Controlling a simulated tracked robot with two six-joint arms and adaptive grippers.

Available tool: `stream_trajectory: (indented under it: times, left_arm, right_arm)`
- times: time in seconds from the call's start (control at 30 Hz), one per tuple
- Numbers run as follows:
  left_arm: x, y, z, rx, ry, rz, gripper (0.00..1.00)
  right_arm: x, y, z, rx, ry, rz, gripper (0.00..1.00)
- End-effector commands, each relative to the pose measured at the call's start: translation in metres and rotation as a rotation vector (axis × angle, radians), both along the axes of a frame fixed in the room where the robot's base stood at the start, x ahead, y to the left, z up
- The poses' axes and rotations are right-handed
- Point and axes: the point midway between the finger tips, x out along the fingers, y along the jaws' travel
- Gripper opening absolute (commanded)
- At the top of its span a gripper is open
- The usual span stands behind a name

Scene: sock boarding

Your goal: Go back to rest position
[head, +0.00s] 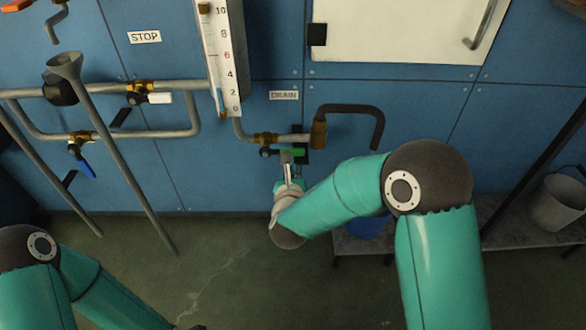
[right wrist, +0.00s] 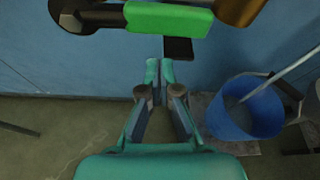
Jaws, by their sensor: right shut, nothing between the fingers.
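My right gripper (head: 288,168) is just below the green valve handle (head: 293,152) on the drain pipe, in the middle of the head view. In the right wrist view, the right gripper (right wrist: 160,68) has its fingers together with nothing between them. The green handle (right wrist: 168,18) lies level above the fingertips there, with a visible gap. My left arm shows at the bottom left of the head view, and its gripper is out of the picture.
A blue wall panel carries pipes, a level gauge (head: 222,60) and a black drain hose (head: 352,108). A blue bucket (right wrist: 243,108) stands below at the right. A funnel pipe (head: 110,150) stands at the left. A grey bucket (head: 556,204) stands far right. The floor between is clear.

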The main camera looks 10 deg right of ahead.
Motion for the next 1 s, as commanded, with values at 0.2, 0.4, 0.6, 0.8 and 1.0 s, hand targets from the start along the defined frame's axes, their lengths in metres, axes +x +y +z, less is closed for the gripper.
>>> stream_trajectory:
  times: [0.2, 0.4, 0.6, 0.8, 1.0]
  left_arm:
    - [0.001, 0.0, 0.018, 0.0, -0.002, 0.0, 0.0]
    - [0.001, 0.0, 0.025, 0.0, -0.002, 0.0, 0.0]
    - [0.001, 0.0, 0.028, 0.0, -0.001, -0.001, 0.0]
    - [0.0, 0.0, 0.031, 0.0, -0.001, -0.001, 0.0]
    - [0.001, 0.0, 0.046, 0.0, -0.001, -0.001, 0.0]
  right_arm:
    - [-0.045, 0.009, 0.013, -0.002, 0.008, 0.005, 0.0]
    - [-0.078, 0.015, 0.021, 0.0, 0.01, 0.003, 0.0]
    - [-0.093, 0.017, 0.025, 0.001, 0.01, 0.002, 0.0]
    - [-0.093, 0.003, 0.022, 0.0, 0.025, -0.03, 0.0]
    - [-0.097, -0.064, -0.014, -0.022, 0.131, -0.156, 0.0]
